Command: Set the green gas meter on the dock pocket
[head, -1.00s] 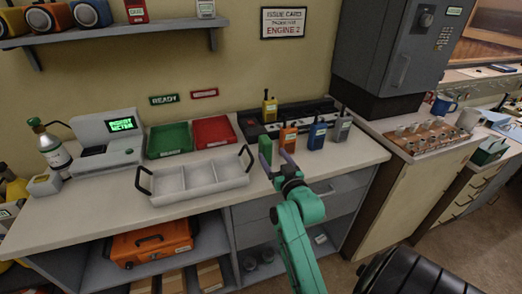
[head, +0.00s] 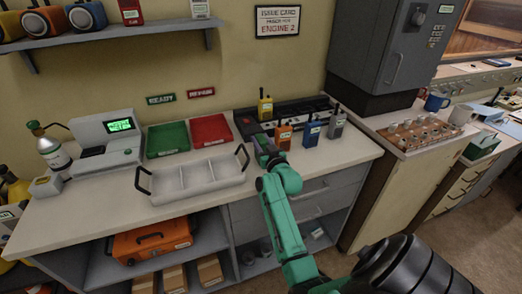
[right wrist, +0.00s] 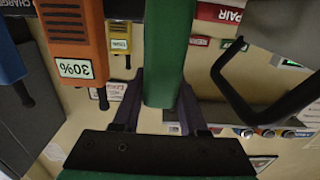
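The green gas meter (right wrist: 165,55) is a tall green block in the right wrist view, between the two fingers of my right gripper (right wrist: 160,105). Both fingers sit close along its sides; I cannot tell whether they press on it. In the head view my right gripper (head: 265,155) is over the counter's front, left of the orange radio, and mostly hides the meter. The grey tester (head: 122,150) with a lit green screen stands at the left of the counter, with a small grey block (head: 46,186) beside it. I cannot tell which part is the dock pocket. My left gripper is out of view.
A white divided tray (head: 200,192) with black handles lies left of my gripper. Green (head: 167,139) and red (head: 211,130) trays are behind it. Orange (head: 284,136), blue (head: 311,133) and grey (head: 336,124) radios stand close on the right. A black charger rack (head: 300,110) is behind.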

